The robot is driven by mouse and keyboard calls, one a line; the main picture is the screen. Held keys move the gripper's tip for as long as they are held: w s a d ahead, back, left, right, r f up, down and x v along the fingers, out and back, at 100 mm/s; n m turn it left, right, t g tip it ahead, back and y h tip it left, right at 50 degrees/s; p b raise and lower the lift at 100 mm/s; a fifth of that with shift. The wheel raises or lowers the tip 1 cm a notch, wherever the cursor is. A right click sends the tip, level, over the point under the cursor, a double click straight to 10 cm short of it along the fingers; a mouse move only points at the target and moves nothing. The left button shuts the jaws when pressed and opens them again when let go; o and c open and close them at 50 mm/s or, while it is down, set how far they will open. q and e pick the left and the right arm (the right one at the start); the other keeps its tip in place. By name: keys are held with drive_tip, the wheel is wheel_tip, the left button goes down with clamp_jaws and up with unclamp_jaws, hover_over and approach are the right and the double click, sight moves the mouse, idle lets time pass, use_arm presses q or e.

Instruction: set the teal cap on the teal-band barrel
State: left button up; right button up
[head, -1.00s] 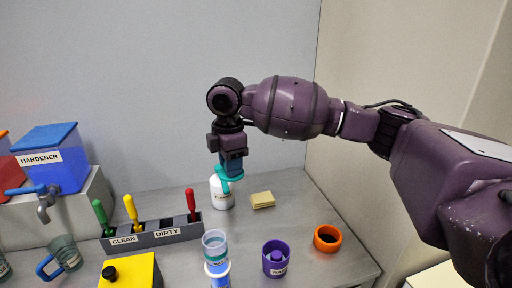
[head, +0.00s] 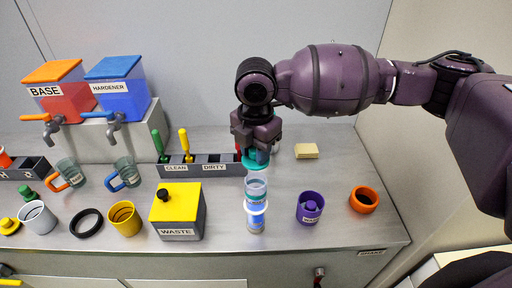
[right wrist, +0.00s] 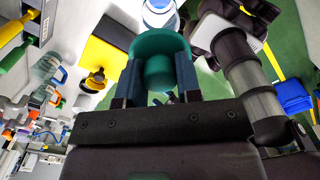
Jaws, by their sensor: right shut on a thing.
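My right gripper (head: 256,152) is shut on the teal cap (head: 258,160), which also shows between the fingers in the right wrist view (right wrist: 158,62). The teal-band barrel (head: 256,187) is a clear upright tube with a teal band and a white collar, with blue below. In the head view the cap is just above the barrel's top rim in the picture; I cannot tell the exact gap. Part of the barrel (right wrist: 160,18) shows beyond the cap in the right wrist view. My left gripper is not in view.
A yellow waste box (head: 176,214) stands left of the barrel. A purple cup (head: 310,207) and an orange ring (head: 364,199) stand to the right. A grey rack (head: 215,168) with clean and dirty slots lies behind. A yellow sponge (head: 306,151) lies at the back right.

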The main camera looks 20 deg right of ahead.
drive_tip(key=shift+r+p, duration=0.1)
drive_tip(key=shift+p, duration=0.2)
wheel_tip(320, 180, down, 2)
drive_tip(key=shift+f, duration=0.25)
drive_tip(key=shift+f+b, duration=0.3)
drive_tip(key=shift+f, duration=1.1)
drive_tip(key=shift+f, duration=0.9)
drive_tip(key=o, duration=1)
